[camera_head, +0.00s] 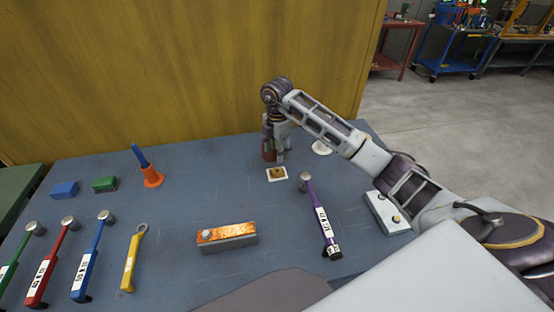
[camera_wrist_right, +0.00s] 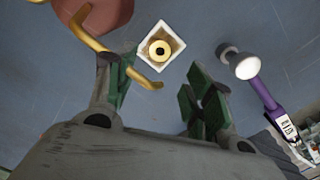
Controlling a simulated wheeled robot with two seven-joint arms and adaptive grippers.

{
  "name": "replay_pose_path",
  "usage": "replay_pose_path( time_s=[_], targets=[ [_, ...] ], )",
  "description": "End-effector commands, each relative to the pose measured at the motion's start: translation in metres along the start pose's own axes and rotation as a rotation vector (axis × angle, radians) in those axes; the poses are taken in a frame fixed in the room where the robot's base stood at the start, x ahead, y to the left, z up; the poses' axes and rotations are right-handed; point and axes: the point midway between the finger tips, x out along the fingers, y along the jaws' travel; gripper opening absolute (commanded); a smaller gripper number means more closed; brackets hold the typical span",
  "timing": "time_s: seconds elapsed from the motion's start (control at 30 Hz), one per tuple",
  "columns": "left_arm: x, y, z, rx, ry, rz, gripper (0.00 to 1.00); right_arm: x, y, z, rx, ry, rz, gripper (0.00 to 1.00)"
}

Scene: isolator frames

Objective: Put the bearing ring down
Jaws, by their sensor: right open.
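The bearing ring is a small yellow ring with a dark centre, lying on a white square pad. The ring (camera_wrist_right: 160,50) shows clearly in the right wrist view, inside the rim of the pad (camera_wrist_right: 146,52). In the head view the ring (camera_head: 277,174) looks brownish on its pad (camera_head: 270,180). My right gripper (camera_head: 275,158) points down just behind the pad. In the wrist view its green-padded fingers (camera_wrist_right: 163,88) are apart, with the ring beyond the tips and nothing clearly gripped. My left gripper is not in view.
A red object (camera_wrist_right: 95,14) with a brass hook (camera_wrist_right: 145,80) is close to the right gripper. A purple-handled hammer (camera_head: 318,212) lies to the right. An orange-topped block (camera_head: 226,237) is in front. Coloured tools lie at left. The table middle is mostly clear.

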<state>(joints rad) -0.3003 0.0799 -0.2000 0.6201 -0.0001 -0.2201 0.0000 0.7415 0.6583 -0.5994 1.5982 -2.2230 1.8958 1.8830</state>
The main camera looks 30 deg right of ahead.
Motion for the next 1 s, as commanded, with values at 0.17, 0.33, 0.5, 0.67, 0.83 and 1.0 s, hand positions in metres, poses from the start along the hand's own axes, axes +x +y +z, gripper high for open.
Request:
replay_pose_path(
  time_s=[0.17,0.33,0.5,0.67,0.83,1.0],
  targets=[
    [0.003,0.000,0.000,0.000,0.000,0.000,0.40,-0.018,0.000,0.000,0.001,0.000,0.000,0.52],
    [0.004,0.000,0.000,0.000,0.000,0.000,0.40,-0.026,0.000,0.000,0.000,0.001,0.000,0.52],
    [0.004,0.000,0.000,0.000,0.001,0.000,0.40,-0.027,0.000,0.000,0.000,0.001,0.000,0.52],
    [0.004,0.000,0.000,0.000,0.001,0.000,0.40,-0.027,0.000,0.000,0.000,0.001,0.000,0.52],
    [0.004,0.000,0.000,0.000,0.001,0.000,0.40,-0.027,0.000,0.000,0.000,0.001,0.000,0.52],
    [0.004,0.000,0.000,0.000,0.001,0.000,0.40,-0.027,0.000,0.000,0.000,0.001,-0.001,0.52]
  ],
)
